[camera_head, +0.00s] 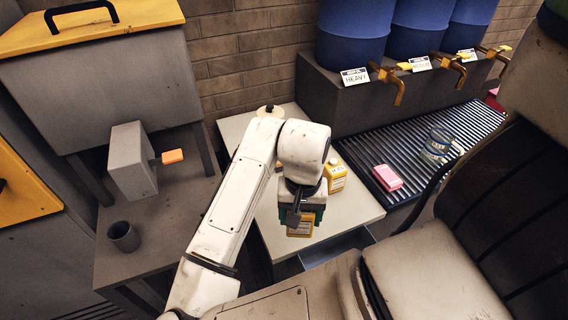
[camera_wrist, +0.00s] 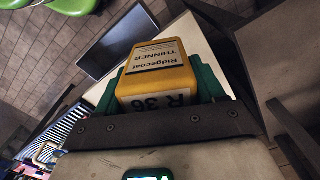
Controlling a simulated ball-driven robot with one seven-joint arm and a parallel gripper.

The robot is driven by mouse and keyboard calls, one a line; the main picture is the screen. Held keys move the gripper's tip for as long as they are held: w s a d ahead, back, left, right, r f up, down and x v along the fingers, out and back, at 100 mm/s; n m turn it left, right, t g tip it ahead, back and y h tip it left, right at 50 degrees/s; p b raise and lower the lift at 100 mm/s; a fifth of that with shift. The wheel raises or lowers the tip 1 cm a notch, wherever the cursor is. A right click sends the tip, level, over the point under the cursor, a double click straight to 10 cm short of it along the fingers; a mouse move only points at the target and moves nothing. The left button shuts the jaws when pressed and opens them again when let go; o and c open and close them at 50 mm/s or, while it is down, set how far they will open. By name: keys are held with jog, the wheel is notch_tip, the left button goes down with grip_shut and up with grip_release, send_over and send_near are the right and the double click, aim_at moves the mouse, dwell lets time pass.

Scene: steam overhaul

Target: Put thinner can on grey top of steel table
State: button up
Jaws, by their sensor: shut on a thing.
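The thinner can is yellow with a white label reading "Ridgecoat THINNER"; in the wrist view the can (camera_wrist: 158,88) sits between green finger pads. My gripper (camera_head: 300,213) is shut on it, and the can (camera_head: 301,228) hangs below the wrist in the head view, over the front part of a pale-topped table (camera_head: 352,209). A grey-topped table (camera_head: 165,232) stands at the left, apart from my gripper; it looks like the steel table. Part of the can is hidden by my gripper.
A second yellow can (camera_head: 336,180) stands on the pale table, close behind my gripper. The grey top carries a dark cup (camera_head: 124,236) and a grey box (camera_head: 132,163) with an orange-tipped part. A drawer (camera_head: 336,248) is open below the pale top. A pink block (camera_head: 387,177) lies on the grating.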

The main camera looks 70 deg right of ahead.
jog(key=s+r+m, duration=0.1)
jog(key=s+m, duration=0.3)
jog(key=s, duration=0.1)
jog(key=w+d+f, duration=0.2)
jog(key=d+f, duration=0.1)
jog(key=d, duration=0.1)
jog(key=w+d+f, duration=0.1)
jog(key=d+f, duration=0.2)
jog(key=d, duration=0.1)
jog(key=w+d+f, duration=0.2)
jog(key=d+f, duration=0.1)
jog(key=d, duration=0.1)
jog(key=shift+w+d+f, duration=0.15)
jog(key=shift+w+d, duration=0.1)
jog(key=shift+w, duration=0.05)
jog(key=shift+w+d+f, duration=0.1)
jog(key=shift+d+f, duration=0.1)
jog(key=shift+f, duration=1.55)
jog(key=shift+f, duration=0.15)
jog(key=o, duration=1.3)
